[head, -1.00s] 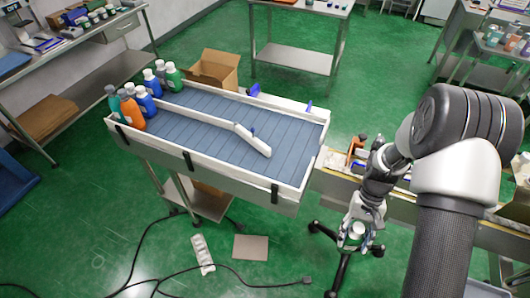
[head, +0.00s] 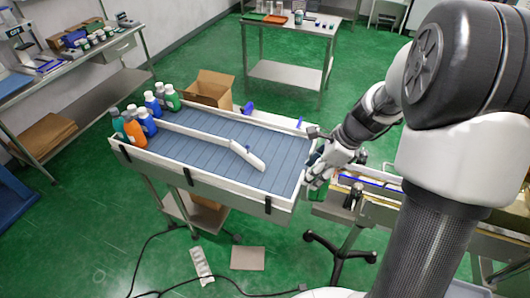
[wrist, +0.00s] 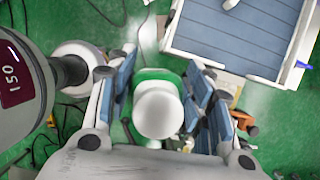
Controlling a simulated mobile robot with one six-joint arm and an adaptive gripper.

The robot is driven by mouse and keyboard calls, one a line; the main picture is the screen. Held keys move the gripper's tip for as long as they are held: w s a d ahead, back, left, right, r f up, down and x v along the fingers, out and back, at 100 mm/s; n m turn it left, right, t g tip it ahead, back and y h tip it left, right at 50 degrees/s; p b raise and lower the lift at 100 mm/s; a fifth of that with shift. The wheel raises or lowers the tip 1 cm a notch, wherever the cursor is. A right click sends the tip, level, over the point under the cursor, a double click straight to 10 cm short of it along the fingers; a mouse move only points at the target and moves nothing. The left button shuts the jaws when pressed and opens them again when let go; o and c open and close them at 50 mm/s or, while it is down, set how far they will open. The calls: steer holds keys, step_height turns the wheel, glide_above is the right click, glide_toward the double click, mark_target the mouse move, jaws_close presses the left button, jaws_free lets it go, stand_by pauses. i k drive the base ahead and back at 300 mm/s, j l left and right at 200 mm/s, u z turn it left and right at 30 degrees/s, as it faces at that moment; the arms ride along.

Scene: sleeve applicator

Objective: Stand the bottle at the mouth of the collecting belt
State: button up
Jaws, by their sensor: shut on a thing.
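My gripper (head: 318,172) is at the right end of the collecting belt (head: 265,185), a blue slatted surface between white side walls. In the wrist view, my gripper (wrist: 158,95) is shut on the bottle (wrist: 157,105), which has a round white cap and a green body. The bottle is seen from its cap end, between the blue finger pads.
Several bottles, including an orange one (head: 134,132) and a blue one (head: 146,124), stand at the belt's left end. A white angled divider (head: 245,157) juts across the belt. Its right half is bare. A cardboard box (head: 210,90) stands behind it.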

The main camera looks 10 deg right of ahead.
mark_target(290, 163)
steer(key=i, duration=0.9)
